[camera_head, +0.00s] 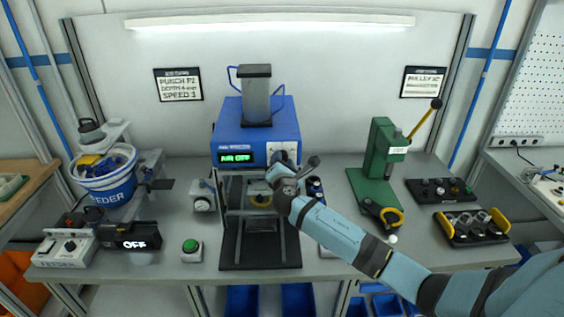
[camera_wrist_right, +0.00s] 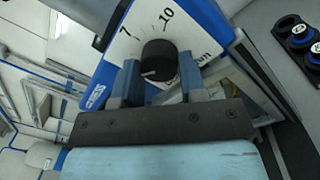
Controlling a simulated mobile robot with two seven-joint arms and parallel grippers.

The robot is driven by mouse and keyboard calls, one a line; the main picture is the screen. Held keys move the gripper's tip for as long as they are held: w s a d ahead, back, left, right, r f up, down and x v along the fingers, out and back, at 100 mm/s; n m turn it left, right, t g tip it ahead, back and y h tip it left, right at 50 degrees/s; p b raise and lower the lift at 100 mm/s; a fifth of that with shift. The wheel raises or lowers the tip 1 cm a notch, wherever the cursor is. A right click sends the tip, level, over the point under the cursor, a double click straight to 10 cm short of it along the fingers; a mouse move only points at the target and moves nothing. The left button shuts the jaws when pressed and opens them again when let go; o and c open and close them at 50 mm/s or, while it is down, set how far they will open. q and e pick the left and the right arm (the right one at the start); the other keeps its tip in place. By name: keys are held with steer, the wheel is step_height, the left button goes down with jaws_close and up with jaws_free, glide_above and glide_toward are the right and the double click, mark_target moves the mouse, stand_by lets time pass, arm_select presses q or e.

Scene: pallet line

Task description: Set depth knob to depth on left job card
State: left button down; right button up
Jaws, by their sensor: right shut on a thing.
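The left job card (camera_head: 179,85) hangs on the back panel; it seems to read punch P2, depth 4 mm, speed 3, in small print. The blue press head (camera_head: 255,125) has a green display that appears to read AIR OFF. My right gripper (camera_head: 284,160) is at the right side of its front face. In the right wrist view the black depth knob (camera_wrist_right: 158,60) sits between the two fingers of my right gripper (camera_wrist_right: 158,78), which is shut on it. Its white pointer line points to the lower left. The dial shows 7 and 10; the lower numbers are hidden. My left gripper is not in view.
A green hand press (camera_head: 385,165) and two black trays stand on the right, the nearer with yellow handles (camera_head: 470,228). A feeder bucket (camera_head: 103,180), an OFF display (camera_head: 138,237) and a green button (camera_head: 190,246) are on the left. A second card (camera_head: 423,82) hangs at right.

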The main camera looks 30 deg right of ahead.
stand_by(0.4)
steer(key=o, duration=0.9)
steer(key=b+v, duration=0.3)
steer(key=v, duration=1)
steer(key=shift+s+a, duration=0.2)
steer(key=shift+s, duration=0.1)
